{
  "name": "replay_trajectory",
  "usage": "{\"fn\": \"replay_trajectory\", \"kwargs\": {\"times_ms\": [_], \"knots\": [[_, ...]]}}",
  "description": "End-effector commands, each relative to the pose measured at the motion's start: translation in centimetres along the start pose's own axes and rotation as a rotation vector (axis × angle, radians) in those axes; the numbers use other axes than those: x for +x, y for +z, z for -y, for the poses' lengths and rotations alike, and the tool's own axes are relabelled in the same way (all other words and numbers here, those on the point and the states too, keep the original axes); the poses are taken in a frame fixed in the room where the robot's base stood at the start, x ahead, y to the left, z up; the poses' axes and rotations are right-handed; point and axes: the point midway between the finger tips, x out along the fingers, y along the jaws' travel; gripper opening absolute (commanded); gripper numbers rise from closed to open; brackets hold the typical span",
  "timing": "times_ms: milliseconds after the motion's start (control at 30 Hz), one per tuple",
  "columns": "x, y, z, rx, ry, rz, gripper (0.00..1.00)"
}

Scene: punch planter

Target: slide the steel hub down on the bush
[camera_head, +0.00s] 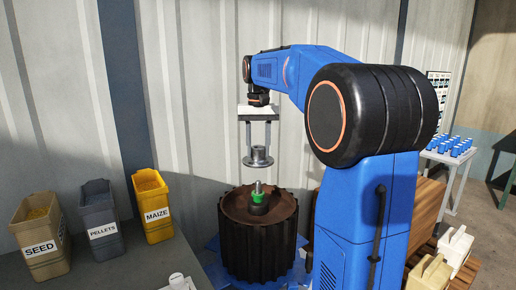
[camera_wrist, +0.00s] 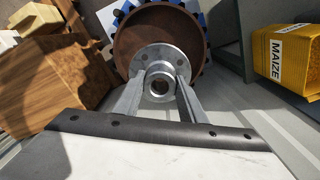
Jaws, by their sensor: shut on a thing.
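The steel hub (camera_head: 258,157) is a round flanged piece with a collar on top, held level in the air. It also shows in the wrist view (camera_wrist: 160,60), where its flange has a ring of holes and its bore is open. My gripper (camera_head: 259,147) is shut on the hub's collar, one finger on each side. Below it, apart from it, the green bush (camera_head: 258,198) stands around a steel shaft in the middle of a brown toothed drum (camera_head: 257,245). In the wrist view the hub hides the bush, and only part of the drum (camera_wrist: 134,40) shows.
Bins of seed (camera_head: 40,238), pellets (camera_head: 101,222) and maize (camera_head: 153,207) stand on the left bench. A wooden crate (camera_head: 428,215) and pale jugs (camera_head: 455,247) are at the right. A corrugated wall stands close behind. The air between hub and shaft is clear.

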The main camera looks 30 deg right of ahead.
Motion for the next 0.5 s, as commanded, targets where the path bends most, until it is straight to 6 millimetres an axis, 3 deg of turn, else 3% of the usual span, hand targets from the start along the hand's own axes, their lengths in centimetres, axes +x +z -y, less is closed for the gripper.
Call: {"fn": "replay_trajectory", "kwargs": {"times_ms": [500], "knots": [[3.2,0.0,0.0,0.0,0.0,-0.001,0.0]]}}
